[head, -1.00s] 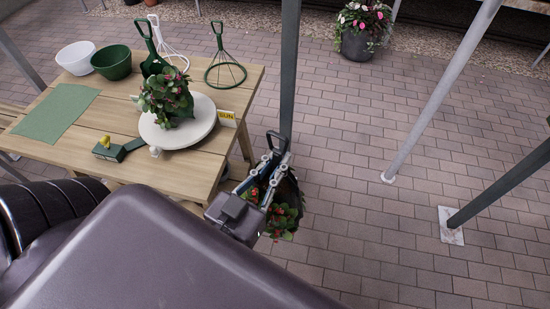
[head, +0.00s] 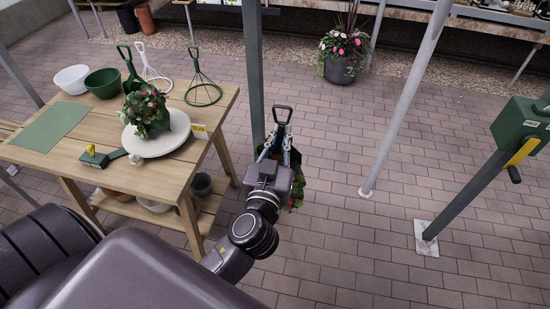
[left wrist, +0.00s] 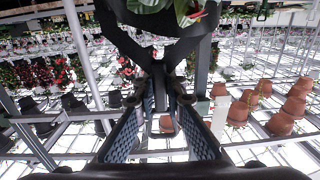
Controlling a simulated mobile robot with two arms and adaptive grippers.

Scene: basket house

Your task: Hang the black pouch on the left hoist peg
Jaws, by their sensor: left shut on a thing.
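My left gripper (head: 279,146) is shut on the black pouch (head: 282,106), holding it in the air right of the wooden table. The pouch's black loop handle rises above the fingers. Green leaves with red spots show beside and below the gripper, and my wrist hides most of the pouch body. In the left wrist view, the fingers (left wrist: 165,105) close on dark straps (left wrist: 150,48), with leaves above them. A green hoist box (head: 522,125) with a yellow part and a crank is on a slanted post at the right. I cannot make out the left hoist peg. My right gripper is not in view.
The wooden table (head: 50,157) bears bowls, a green mat, wire stands and a plant on a white disc (head: 165,140). A grey post (head: 254,70) stands close behind the gripper. A pale slanted post (head: 400,105) is further right. Paving between the posts is clear.

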